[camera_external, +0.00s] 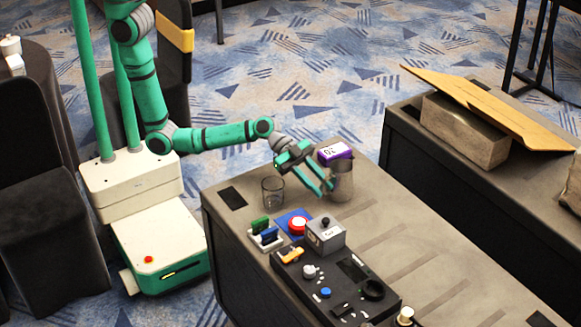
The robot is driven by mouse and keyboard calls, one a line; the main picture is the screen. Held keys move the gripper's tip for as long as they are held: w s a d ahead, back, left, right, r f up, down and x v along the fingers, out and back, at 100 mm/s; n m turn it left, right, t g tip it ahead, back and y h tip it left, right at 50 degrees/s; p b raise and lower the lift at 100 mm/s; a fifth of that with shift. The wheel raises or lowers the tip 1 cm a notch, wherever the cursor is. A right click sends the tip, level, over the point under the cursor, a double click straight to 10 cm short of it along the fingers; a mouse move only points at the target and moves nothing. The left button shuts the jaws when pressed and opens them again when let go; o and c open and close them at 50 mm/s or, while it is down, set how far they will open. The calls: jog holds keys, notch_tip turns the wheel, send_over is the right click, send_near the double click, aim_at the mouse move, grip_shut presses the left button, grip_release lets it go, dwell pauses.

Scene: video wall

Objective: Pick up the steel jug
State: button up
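The steel jug (342,184) stands upright on the grey table (400,220), right of a clear glass. My gripper (326,188) is green and reaches over the table from the left. Its fingers point down and to the right, at the jug's left side. At least one finger overlaps the jug's left edge in the picture; I cannot tell whether it touches. Whether the fingers are apart or closed on the jug is not clear at this size. The jug's left side is partly hidden by the gripper.
A clear glass (273,190) stands left of the gripper. A purple and white box (335,153) is behind the jug. The tabletop right of the jug is clear.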

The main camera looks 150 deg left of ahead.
aim_at(330, 198)
jog(key=shift+d+x, duration=0.15)
jog(key=shift+x, duration=1.25)
jog(key=shift+d+x, duration=0.1)
jog(key=shift+x, duration=1.25)
grip_shut()
jog(key=shift+r, duration=0.1)
